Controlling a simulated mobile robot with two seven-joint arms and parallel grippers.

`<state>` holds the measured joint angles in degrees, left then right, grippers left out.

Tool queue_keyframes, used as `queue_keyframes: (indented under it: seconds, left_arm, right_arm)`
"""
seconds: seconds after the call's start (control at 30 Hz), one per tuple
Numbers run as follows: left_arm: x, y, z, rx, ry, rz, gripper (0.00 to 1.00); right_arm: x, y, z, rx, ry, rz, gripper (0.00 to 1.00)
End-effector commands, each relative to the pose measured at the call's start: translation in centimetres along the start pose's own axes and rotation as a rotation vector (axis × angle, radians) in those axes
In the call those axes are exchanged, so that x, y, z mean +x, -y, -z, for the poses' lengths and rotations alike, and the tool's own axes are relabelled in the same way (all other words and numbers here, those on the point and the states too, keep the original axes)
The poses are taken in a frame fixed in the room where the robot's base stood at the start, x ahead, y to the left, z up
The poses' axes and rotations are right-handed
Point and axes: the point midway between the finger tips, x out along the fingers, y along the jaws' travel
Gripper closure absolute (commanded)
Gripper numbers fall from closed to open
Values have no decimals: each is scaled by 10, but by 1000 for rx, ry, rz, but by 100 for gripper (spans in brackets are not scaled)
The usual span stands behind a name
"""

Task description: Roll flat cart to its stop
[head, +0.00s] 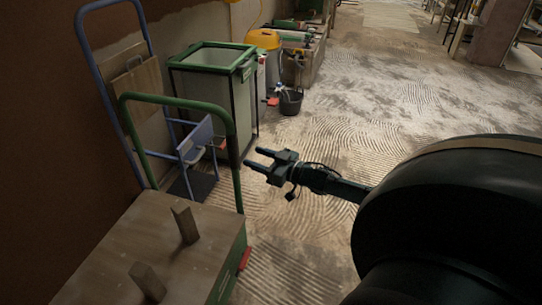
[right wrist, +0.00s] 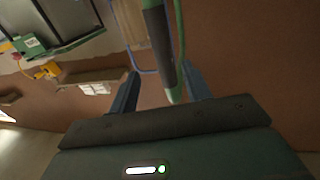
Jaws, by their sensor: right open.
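The flat cart (head: 120,235) stands at the lower left of the head view, with a wooden deck and a green tube handle (head: 175,101). A dark grip (head: 233,152) covers part of the handle's right post. My right gripper (head: 254,158) is open just right of that post, its fingers pointing at it. In the right wrist view, the dark grip (right wrist: 158,38) and green post show between the two open fingers (right wrist: 160,72); I cannot tell whether they touch. A red piece (head: 245,258) shows at the deck's right edge. I cannot make out the stop. My left gripper is not in view.
Two wooden pieces (head: 185,225) (head: 148,281) are on the deck. Behind the cart are a blue hand truck (head: 148,30), a green-framed bin (head: 212,85), a black bucket (head: 291,102) and a yellow-topped machine (head: 264,40). The patterned floor (head: 370,130) is open at the centre.

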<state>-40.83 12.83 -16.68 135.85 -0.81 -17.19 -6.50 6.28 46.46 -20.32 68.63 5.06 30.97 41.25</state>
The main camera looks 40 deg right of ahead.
Motion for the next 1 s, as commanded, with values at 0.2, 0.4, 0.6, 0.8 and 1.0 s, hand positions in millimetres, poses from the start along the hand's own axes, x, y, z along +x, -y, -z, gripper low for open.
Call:
queue_keyframes:
  seconds: [0.2,0.4,0.6,0.8,1.0]
  left_arm:
    - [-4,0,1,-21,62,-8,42]
    - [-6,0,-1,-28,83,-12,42]
    - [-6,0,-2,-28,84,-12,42]
    - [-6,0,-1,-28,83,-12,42]
    - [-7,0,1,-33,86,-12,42]
  right_arm:
    - [-35,0,1,0,2,-1,52]
    - [-45,-1,1,-1,0,-1,52]
    - [-45,-1,0,-1,-1,-1,52]
    - [-45,-1,0,-1,-1,-1,52]
    - [-45,-1,5,-1,-1,-2,52]
